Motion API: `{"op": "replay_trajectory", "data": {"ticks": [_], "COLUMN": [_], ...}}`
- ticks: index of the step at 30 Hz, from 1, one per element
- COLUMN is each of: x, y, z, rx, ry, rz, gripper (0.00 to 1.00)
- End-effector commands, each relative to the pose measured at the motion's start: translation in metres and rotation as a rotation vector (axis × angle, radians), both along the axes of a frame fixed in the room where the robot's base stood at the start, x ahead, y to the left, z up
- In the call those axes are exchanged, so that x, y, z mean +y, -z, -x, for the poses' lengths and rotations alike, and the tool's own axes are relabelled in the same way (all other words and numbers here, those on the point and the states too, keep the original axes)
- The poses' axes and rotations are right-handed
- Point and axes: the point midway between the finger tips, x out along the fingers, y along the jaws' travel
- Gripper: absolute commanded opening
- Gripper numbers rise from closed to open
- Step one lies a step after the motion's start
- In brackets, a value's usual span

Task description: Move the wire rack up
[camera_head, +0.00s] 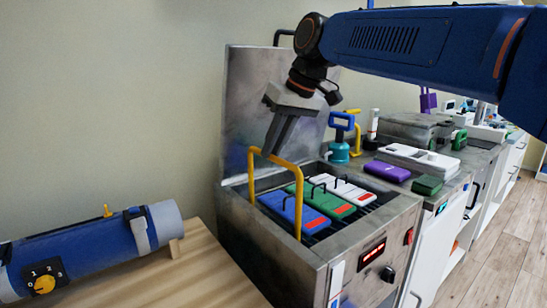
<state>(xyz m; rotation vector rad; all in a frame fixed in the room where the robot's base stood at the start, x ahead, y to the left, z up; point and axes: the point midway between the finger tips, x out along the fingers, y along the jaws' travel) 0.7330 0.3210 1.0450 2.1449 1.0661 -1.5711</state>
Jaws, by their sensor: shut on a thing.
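The wire rack (299,203) shows as a yellow bent handle at the left side of an open metal tank. Its lower part is down inside the tank, and most of it is hidden. My gripper (268,152) comes down from above and is shut on the top bar of the yellow handle, near its left end. Blue, green and white packs (319,196) with small dark handles and red patches lie side by side in the tank.
The metal tank (320,273) has its lid (250,100) raised behind it. A wooden bench with a blue cylinder (90,245) stands left. A purple box (387,171), green box (427,185) and teal kettle-like item (339,153) crowd the right counter.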

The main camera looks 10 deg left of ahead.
Motion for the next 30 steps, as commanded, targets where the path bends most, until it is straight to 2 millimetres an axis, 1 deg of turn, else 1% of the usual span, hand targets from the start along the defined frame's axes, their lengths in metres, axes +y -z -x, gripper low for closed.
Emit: {"op": "replay_trajectory", "data": {"ticks": [1,11,12,13,14,24,28,30], "x": [0.0,0.0,0.0,0.0,0.0,-0.001,-0.005,-0.009], "y": [-0.004,-0.007,-0.007,-0.008,-0.007,-0.006,-0.017,-0.026], "z": [0.0,-0.001,0.0,0.0,0.0,0.0,0.001,0.002], "rx": [-0.005,-0.009,-0.009,-0.009,-0.009,-0.005,-0.005,-0.006], "ry": [0.001,0.002,0.002,0.002,0.002,0.002,0.002,0.002], "rz": [-0.003,-0.008,-0.008,-0.008,-0.008,-0.003,-0.004,-0.005], "gripper": [0.0,0.0,0.2,0.27,0.31,0.31,0.31,0.31]}}
